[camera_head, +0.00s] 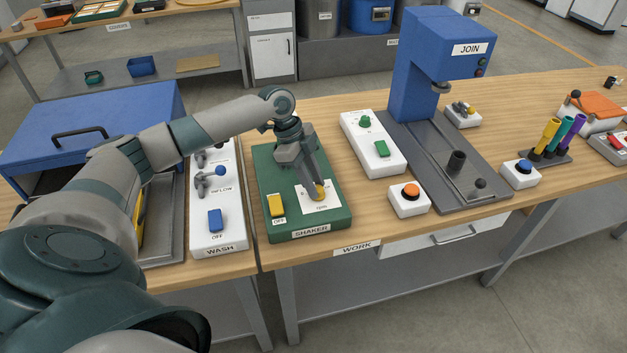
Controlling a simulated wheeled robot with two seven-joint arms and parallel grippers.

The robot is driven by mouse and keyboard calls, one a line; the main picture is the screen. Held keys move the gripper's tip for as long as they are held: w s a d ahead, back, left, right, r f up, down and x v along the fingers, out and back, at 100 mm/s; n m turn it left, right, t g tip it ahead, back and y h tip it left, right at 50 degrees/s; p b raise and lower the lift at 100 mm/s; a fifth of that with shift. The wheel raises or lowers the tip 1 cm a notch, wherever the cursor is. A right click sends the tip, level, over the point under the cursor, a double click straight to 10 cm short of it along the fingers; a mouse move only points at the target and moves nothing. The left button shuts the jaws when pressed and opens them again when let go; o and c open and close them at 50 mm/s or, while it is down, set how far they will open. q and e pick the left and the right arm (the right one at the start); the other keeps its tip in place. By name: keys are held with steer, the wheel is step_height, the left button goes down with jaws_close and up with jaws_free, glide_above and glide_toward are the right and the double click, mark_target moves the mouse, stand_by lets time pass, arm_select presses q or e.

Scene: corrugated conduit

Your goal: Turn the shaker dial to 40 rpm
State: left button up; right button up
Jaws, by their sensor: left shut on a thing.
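The shaker (334,222) is a green box on the wooden work bench, with a "SHAKER" label on its front. Its dial (319,190) is a small yellow knob on a white scale plate (309,205). My left gripper (320,194) reaches down from above and is shut on the dial. The fingers cover part of the dial and the scale, and the small print is too fine to read, so the setting cannot be told. A yellow switch (276,205) marked "OFF" sits at the left of the shaker's top. My right gripper is not in view.
The wash panel (220,239) with a blue switch stands left of the shaker. A white control box (374,145) with green controls, an orange button box (409,198) and the blue join press (430,50) stand to the right. Bare bench lies between them and the shaker.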

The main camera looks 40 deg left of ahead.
arm_select(q)
steer(key=shift+w+m, duration=0.1)
steer(key=shift+m, duration=0.2)
steer(key=o, duration=1)
steer(key=shift+o, duration=0.2)
steer(key=shift+r, duration=0.1)
steer(key=b+v, duration=0.3)
steer(key=v, duration=1.4)
steer(key=shift+r+b, duration=0.15)
steer(key=shift+b, duration=0.2)
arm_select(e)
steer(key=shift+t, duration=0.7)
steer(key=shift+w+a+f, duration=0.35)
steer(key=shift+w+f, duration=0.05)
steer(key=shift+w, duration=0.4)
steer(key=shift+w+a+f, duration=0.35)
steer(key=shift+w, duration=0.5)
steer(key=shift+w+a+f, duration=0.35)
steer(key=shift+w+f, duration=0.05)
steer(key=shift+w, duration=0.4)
arm_select(q)
steer(key=shift+w+a, duration=0.1)
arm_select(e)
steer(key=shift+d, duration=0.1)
